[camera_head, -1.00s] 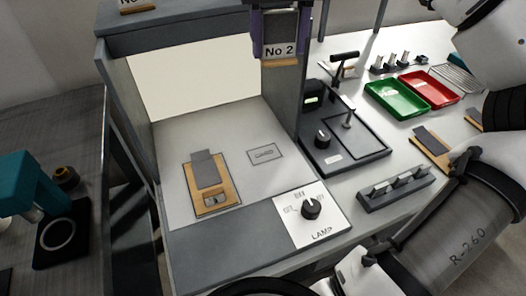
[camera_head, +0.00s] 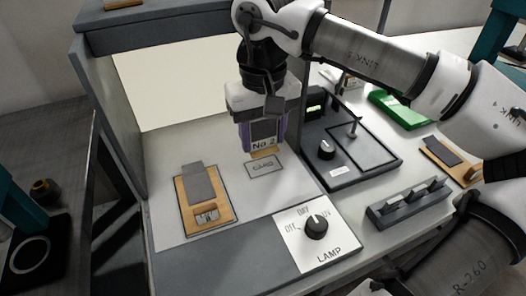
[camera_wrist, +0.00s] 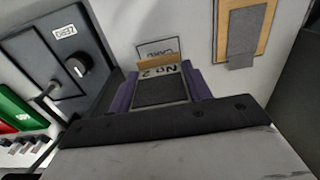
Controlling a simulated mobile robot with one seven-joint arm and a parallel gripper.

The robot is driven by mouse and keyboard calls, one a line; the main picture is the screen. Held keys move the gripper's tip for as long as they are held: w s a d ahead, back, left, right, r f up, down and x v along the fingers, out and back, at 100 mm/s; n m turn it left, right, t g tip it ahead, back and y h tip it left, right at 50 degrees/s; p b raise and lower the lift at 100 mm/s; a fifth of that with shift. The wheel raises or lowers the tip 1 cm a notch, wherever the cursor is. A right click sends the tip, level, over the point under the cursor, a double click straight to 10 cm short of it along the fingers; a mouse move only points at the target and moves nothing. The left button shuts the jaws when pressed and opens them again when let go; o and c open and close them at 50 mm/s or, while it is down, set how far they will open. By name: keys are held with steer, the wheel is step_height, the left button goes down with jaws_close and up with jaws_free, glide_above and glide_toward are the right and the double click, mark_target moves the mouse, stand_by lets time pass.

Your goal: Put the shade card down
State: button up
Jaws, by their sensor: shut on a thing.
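My gripper (camera_head: 263,136) is shut on the shade card (camera_head: 264,145), a grey card with a "No 2" label and a wooden lower edge. The card also shows in the wrist view (camera_wrist: 161,91) between the purple fingers. The gripper holds it pointing down inside the booth, just above or at the outlined card spot (camera_head: 265,172) on the pale floor. The wrist view shows part of this "CARD" outline (camera_wrist: 158,48) beyond the card's edge. I cannot tell whether the card touches the floor.
A wooden board with a grey sample (camera_head: 200,184) lies left of the card spot. The lamp knob (camera_head: 316,226) is at the booth's front right. A dark instrument (camera_head: 345,160) stands beyond the booth's right wall (camera_head: 296,110). A slotted grey rack (camera_head: 408,203) lies at right.

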mark_target(263, 147)
steer(key=shift+f, duration=2.25)
steer(key=shift+f+b, duration=0.25)
steer(key=shift+b, duration=0.15)
steer(key=o, duration=0.9)
steer(key=shift+r, duration=0.1)
steer(key=shift+o, duration=0.2)
step_height(263, 147, up, 12)
steer(key=shift+r+p, duration=0.2)
steer(key=shift+p, duration=0.5)
